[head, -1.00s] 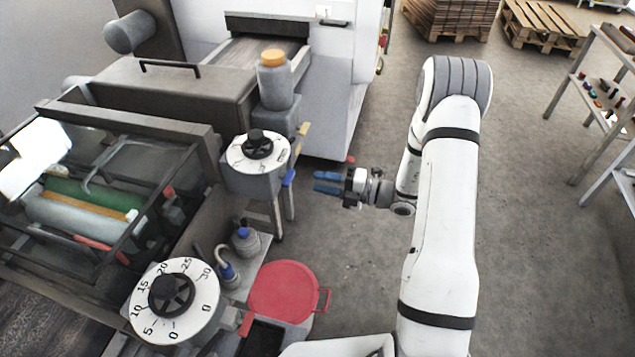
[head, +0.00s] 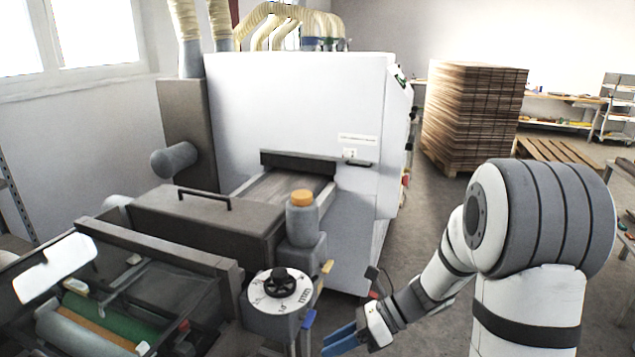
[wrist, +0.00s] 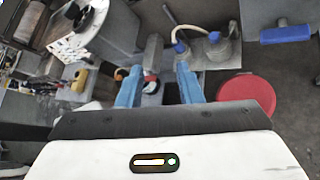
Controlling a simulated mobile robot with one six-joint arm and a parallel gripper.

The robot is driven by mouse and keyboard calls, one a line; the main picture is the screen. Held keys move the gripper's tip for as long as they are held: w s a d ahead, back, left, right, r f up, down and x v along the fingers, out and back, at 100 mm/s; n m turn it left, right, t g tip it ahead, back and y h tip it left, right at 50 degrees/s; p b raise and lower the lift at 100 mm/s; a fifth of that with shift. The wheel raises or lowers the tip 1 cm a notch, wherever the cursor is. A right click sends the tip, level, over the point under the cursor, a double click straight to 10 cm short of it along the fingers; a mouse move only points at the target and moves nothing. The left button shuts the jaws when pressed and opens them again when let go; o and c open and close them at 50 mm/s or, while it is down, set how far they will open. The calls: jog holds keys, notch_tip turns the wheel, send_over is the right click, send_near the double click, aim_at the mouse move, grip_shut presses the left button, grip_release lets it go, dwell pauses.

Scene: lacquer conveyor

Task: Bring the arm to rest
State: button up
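My gripper (head: 340,341) has blue fingers and hangs at the bottom of the head view, right of the machine's dial post. In the wrist view my gripper (wrist: 158,88) shows its two blue fingers spread apart, with nothing between them. Behind the fingers lie the machine's lower parts and a red round lid (wrist: 246,88). My white arm bends down from the right side of the head view. The gripper appears clear of the machine.
The grey coating machine with a dial (head: 280,290) and an orange-capped bottle (head: 302,222) stands left. A white oven housing (head: 300,110) rises behind it. Stacked boards (head: 472,115) stand on a pallet at the back. Grey floor (head: 405,240) is open between the housing and my arm.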

jog(key=s+d+r+n+t+h, duration=0.2)
jog(key=s+d+r+n+h, duration=0.2)
jog(key=n, duration=0.7)
jog(key=s+d+r+n+t+h, duration=0.3)
jog(key=s+d+r+n+h, duration=0.2)
jog(key=n, duration=0.6)
jog(key=shift+s+d+t+h, duration=0.3)
jog(key=shift+s+d+h, duration=0.8)
jog(key=shift+s+h, duration=0.45)
